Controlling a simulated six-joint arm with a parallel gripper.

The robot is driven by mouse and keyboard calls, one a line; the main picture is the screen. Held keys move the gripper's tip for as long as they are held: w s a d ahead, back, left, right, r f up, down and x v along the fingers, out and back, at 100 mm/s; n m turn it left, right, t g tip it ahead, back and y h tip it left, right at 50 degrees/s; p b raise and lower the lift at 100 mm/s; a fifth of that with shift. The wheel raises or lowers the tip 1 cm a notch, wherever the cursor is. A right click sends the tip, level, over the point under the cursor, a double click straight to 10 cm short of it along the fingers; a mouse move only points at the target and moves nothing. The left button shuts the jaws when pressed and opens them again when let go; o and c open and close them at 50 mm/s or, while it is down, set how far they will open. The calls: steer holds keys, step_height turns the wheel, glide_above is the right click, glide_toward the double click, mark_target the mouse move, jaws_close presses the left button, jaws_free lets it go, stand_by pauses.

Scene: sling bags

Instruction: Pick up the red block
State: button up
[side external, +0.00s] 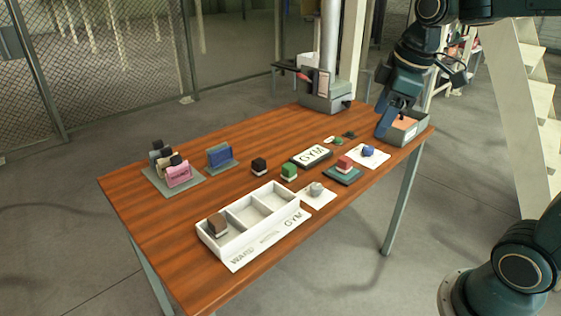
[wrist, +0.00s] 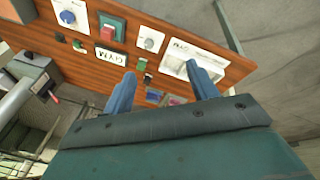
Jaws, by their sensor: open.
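The red block (side external: 344,162) sits on a dark green square pad (side external: 342,175) towards the right side of the wooden table. It also shows in the wrist view (wrist: 107,34), on its green pad near the top left. My gripper (side external: 388,125) is above the back right of the table, beside a grey box, apart from the red block. In the wrist view, my two blue fingers (wrist: 161,71) are spread wide with nothing between them in their grip. The red block lies up and left of the fingers there.
A blue piece on a white card (side external: 368,152) is close to the red block. A GYM sign (side external: 312,155), a green block (side external: 289,172) and a dark block (side external: 259,166) stand nearby. A white compartment tray (side external: 226,248) is in front. Small bags (side external: 178,175) stand left. The grey box (side external: 413,130) is back right.

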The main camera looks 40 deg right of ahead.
steer(key=w+d+f+n+g, duration=0.1)
steer(key=w+d+f+n, duration=0.1)
steer(key=w+d+n, duration=0.3)
steer(key=w+d+f+n+g, duration=0.1)
steer(key=w+d+f, duration=0.25)
steer(key=w, duration=0.25)
steer(key=n+g, duration=0.2)
steer(key=n, duration=0.3)
glide_toward(346, 158)
steer(key=shift+y, duration=0.3)
steer(key=shift+s+d+f, duration=0.1)
steer(key=shift+f, duration=1.4)
steer(key=shift+s+d+f, duration=0.1)
steer(key=shift+f, duration=1.45)
steer(key=shift+f, duration=0.1)
steer(key=shift+w+f, duration=0.1)
steer(key=shift+f, duration=2.4)
steer(key=c, duration=1.1)
steer(key=shift+r, duration=0.1)
steer(key=shift+c, duration=0.2)
